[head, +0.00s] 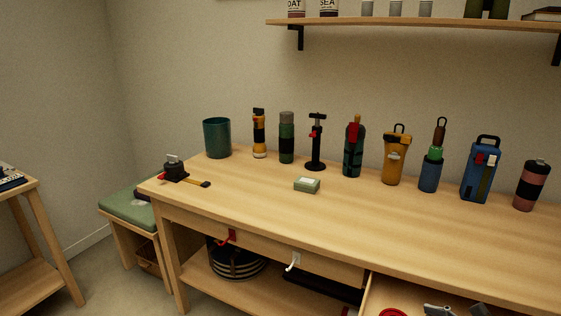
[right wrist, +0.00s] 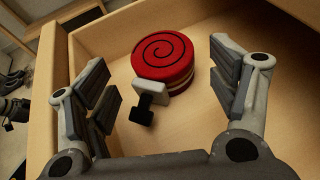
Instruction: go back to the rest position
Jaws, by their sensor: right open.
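My right gripper (right wrist: 160,62) is open in the right wrist view, its two fingers spread apart over an open wooden drawer. A round red object with a black spiral on top (right wrist: 165,50) lies in the drawer, between and beyond the fingers, with a grey and black clamp-like piece (right wrist: 147,100) at its near side. I cannot tell whether the fingers touch anything, but nothing is gripped. In the head view, the gripper (head: 456,311) shows only as grey parts at the bottom edge, beside the red object (head: 393,312). My left gripper is in neither view.
The drawer (head: 368,292) stands out from the workbench (head: 400,225). A shelf (head: 420,22) hangs above. The bench's middle front is clear.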

